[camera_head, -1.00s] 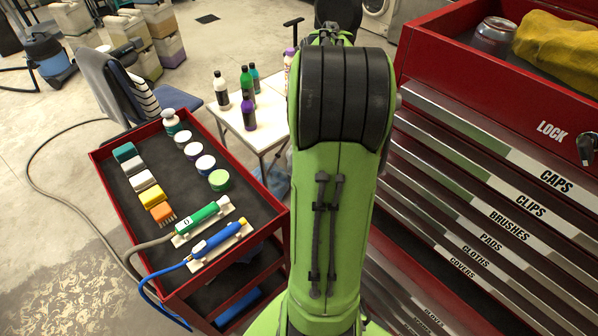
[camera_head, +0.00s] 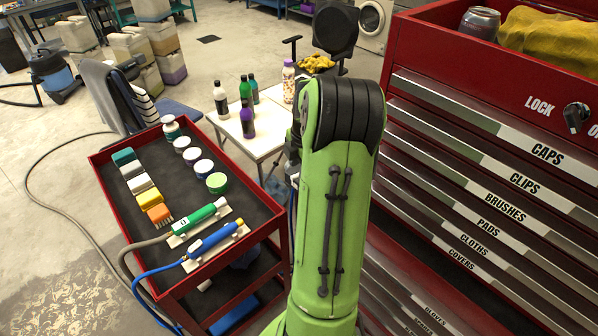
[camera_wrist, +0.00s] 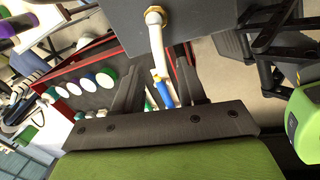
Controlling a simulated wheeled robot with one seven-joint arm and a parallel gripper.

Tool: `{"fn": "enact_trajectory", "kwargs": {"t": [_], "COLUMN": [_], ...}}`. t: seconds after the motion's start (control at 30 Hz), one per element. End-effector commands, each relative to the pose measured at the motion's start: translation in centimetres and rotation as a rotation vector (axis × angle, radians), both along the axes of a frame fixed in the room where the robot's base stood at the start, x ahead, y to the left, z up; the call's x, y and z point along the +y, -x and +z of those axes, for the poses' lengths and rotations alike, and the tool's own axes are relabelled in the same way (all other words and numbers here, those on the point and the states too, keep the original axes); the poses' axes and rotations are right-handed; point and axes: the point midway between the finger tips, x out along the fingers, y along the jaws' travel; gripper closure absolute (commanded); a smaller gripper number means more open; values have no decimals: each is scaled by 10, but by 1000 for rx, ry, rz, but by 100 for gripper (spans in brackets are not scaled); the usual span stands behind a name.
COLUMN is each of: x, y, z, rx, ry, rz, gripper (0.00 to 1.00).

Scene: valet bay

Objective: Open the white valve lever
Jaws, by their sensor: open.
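The white valve lever (camera_wrist: 157,45) shows at the top middle of the wrist view. My gripper (camera_wrist: 158,72) is open, with one dark finger on each side of the line of the handle. I see no contact with it, and cannot tell how deep the handle end lies between the fingers. In the head view my own arm hides the gripper, and I cannot make out the lever.
A red cart (camera_head: 103,184) with bottles, brushes and two hose tools stands left of my arm. A small white table (camera_head: 262,138) with bottles is behind it. A red drawer cabinet (camera_head: 400,60) stands close on the right. Open floor lies at far left.

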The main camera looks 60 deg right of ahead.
Motion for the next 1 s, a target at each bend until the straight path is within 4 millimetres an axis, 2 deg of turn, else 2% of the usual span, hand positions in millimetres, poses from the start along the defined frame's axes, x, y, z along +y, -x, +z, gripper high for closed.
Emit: {"fn": "enact_trajectory", "kwargs": {"t": [0.03,0.17,0.43,0.7,1.0], "x": [0,-2,-2,-2,-2], "y": [-2,-4,-5,-5,-5], "z": [-9,-22,-24,-24,-24], "rx": [1,0,-1,-1,-1], "ry": [-3,-1,0,0,0], "rz": [2,0,0,0,0], "gripper": [59,59,59,99,100]}}
